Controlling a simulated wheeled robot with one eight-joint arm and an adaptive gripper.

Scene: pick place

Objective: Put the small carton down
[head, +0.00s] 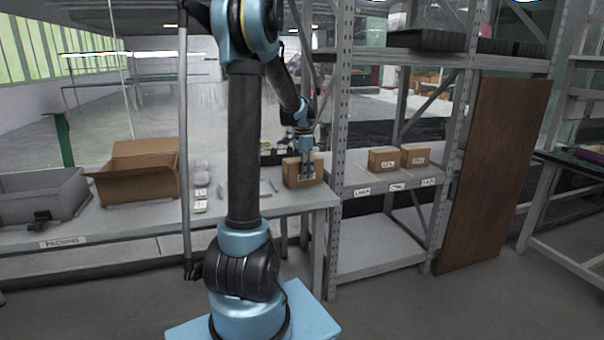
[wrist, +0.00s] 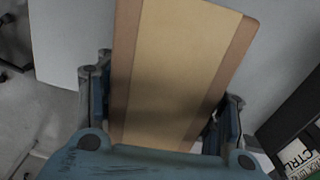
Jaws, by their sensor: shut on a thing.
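The small carton (head: 303,172) is a brown box with a white label, at the right end of the grey packing table (head: 290,204) in the head view. My gripper (head: 305,160) is over it from above, with its fingers at the carton's sides. In the wrist view the carton (wrist: 180,65) shows its tan top with a lighter tape band, between the two fingers of my gripper (wrist: 165,118). My gripper is shut on the carton. Whether the carton's underside touches the table top cannot be told.
Two similar cartons, a left one (head: 383,159) and a right one (head: 415,156), stand on the labelled shelf (head: 352,180) to the right. A large open box (head: 136,177) and a grey bin (head: 62,193) stand on the table's left. A rack post (head: 339,120) rises close beside the carton.

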